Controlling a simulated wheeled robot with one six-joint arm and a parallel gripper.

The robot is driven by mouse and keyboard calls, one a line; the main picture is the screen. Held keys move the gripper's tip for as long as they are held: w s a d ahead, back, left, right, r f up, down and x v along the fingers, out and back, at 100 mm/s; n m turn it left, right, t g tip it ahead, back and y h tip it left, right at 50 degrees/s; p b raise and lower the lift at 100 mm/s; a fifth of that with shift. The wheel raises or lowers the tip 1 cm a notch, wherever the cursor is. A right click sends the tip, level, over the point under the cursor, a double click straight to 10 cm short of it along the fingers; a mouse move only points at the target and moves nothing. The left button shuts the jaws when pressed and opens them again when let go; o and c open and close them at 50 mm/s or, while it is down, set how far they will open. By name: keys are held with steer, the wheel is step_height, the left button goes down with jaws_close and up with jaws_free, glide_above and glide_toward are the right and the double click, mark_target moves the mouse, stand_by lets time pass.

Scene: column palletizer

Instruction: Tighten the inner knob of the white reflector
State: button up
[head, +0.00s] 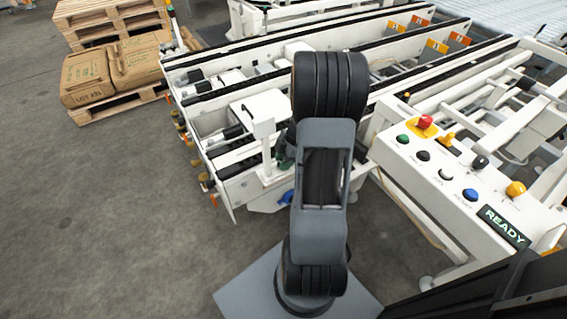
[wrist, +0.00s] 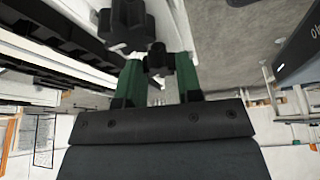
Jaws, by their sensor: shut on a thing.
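In the wrist view my gripper (wrist: 158,72) has its two green fingers around a dark lobed knob (wrist: 157,58), and it is shut on that knob. A second, larger dark knob (wrist: 127,22) sits just beyond it at the top, outside the fingers. A white post (wrist: 173,28) shows behind the knobs. In the head view a white post with a bracket (head: 264,130) stands at the conveyor's near end. My gripper (head: 285,158) is beside it, mostly hidden behind my arm, and the knobs cannot be made out there. I cannot tell the reflector's face.
White conveyor rails (head: 230,75) run behind my arm. A control panel (head: 425,165) with coloured buttons and a READY display (head: 503,227) stands to the right. Sacks (head: 85,78) on pallets are at the upper left. The floor at left is clear.

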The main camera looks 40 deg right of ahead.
steer(key=m+b, duration=0.1)
steer(key=m, duration=0.1)
steer(key=m+t+h+b, duration=0.1)
steer(key=m+b, duration=0.1)
steer(key=shift+s+m+t, duration=0.1)
steer(key=shift+m+t, duration=0.2)
steer(key=shift+m, duration=0.1)
stand_by(0.5)
steer(key=o, duration=0.9)
steer(key=shift+o, duration=0.2)
steer(key=shift+r, duration=0.1)
steer(key=p+v, duration=0.3)
steer(key=v, duration=1)
steer(key=shift+s+r, duration=0.25)
steer(key=shift+r, duration=0.05)
